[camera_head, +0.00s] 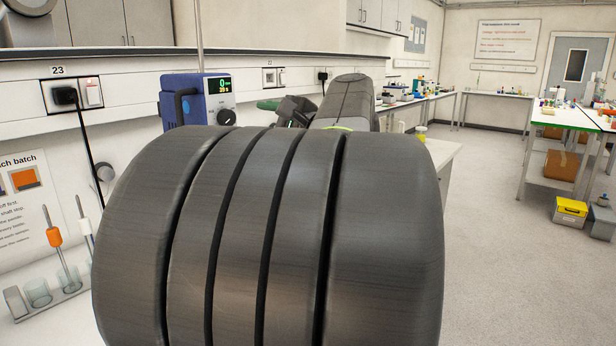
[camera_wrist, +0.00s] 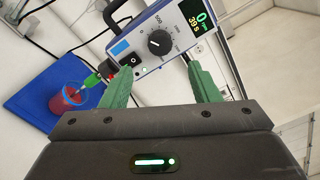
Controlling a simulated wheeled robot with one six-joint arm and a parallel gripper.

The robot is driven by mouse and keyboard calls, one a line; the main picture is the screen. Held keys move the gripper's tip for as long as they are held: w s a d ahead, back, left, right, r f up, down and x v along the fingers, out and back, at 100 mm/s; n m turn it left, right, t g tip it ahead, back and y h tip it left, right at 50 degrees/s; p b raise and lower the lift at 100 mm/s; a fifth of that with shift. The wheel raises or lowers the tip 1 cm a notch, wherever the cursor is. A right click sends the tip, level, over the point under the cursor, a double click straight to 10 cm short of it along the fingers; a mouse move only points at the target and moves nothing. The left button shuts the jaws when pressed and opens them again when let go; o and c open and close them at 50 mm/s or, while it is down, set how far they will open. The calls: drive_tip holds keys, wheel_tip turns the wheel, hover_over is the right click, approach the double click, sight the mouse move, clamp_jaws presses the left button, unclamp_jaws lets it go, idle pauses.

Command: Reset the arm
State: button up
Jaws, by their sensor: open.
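My gripper (camera_wrist: 159,66) is open in the wrist view. Its two green fingers are apart with nothing held between them. Beyond them is a blue-and-white device (camera_wrist: 178,32) with a dark knob, a black switch and a lit display reading 0 and 39 s. I cannot tell how near the fingertips are to it. The device also shows in the head view (camera_head: 197,98), left of my arm. In the head view my large grey arm link hides the middle of the bench, and only a little of my gripper shows behind it.
A beaker of red liquid (camera_wrist: 72,94) stands on a blue base (camera_wrist: 38,100) in the wrist view. In the head view, a rack (camera_head: 48,300) with orange and white tools is at the lower left. Benches (camera_head: 575,118) stand at the right, with open floor before them.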

approach(230, 117)
drive_tip(key=p+x, duration=0.1)
drive_tip(key=x, duration=0.8)
drive_tip(key=m+p, duration=0.2)
drive_tip(key=p, duration=0.1)
drive_tip(key=shift+d+m, duration=0.2)
drive_tip(key=shift+m, duration=0.1)
drive_tip(key=m+p, duration=0.3)
drive_tip(key=shift+p, duration=0.35)
drive_tip(key=m+p, duration=0.6)
drive_tip(key=shift+f+m, duration=0.2)
drive_tip(key=shift+m, duration=0.1)
drive_tip(key=shift+s+d+f, duration=0.15)
drive_tip(key=shift+s, duration=0.05)
drive_tip(key=shift+s+d, duration=0.2)
drive_tip(key=shift+s, duration=0.05)
